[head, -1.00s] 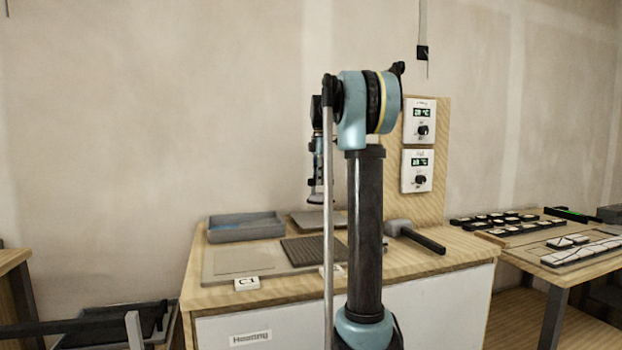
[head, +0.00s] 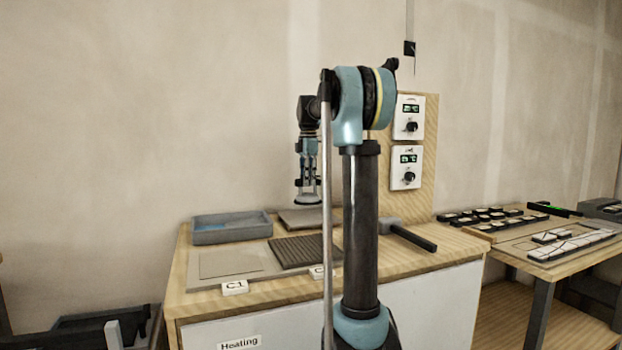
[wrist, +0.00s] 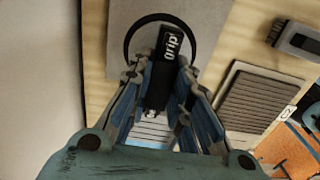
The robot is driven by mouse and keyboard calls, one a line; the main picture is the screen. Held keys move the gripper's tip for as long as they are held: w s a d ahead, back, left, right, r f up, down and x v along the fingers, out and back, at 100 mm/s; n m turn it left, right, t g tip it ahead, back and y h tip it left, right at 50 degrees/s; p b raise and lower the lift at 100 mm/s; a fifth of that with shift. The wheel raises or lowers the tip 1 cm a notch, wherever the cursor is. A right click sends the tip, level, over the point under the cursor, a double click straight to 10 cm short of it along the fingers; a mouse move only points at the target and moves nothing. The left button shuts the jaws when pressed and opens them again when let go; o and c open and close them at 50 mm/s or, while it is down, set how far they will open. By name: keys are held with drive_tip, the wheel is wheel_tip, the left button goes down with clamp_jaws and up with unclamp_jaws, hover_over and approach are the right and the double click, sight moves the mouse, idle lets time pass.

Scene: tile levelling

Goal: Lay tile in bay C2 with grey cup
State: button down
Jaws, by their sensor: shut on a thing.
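My gripper (wrist: 160,100) is shut on the black handle of the grey cup (head: 307,199), marked "grip" in the wrist view (wrist: 172,45). The cup hangs upright over a flat grey tile (head: 292,224) at the back of the bench. The tile also lies below the cup in the wrist view (wrist: 215,18). I cannot tell whether cup and tile touch. The ribbed bed of bay C2 (head: 292,251) lies in front of the tile, partly hidden by my arm. It also shows in the wrist view (wrist: 258,98). Its label (head: 317,272) is mostly hidden.
Smooth bay C1 (head: 228,263) is left of the ribbed bed, with its label (head: 235,287) in front. A grey tray (head: 231,237) stands at the back left. A mallet (head: 410,236) lies on the right. A panel with two dials (head: 407,140) rises behind. Another table holds several small blocks.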

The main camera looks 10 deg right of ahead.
sight(308, 194)
drive_tip(key=shift+f, duration=2.5)
drive_tip(key=shift+f, duration=0.15)
drive_tip(key=c, duration=1.4)
unclamp_jaws()
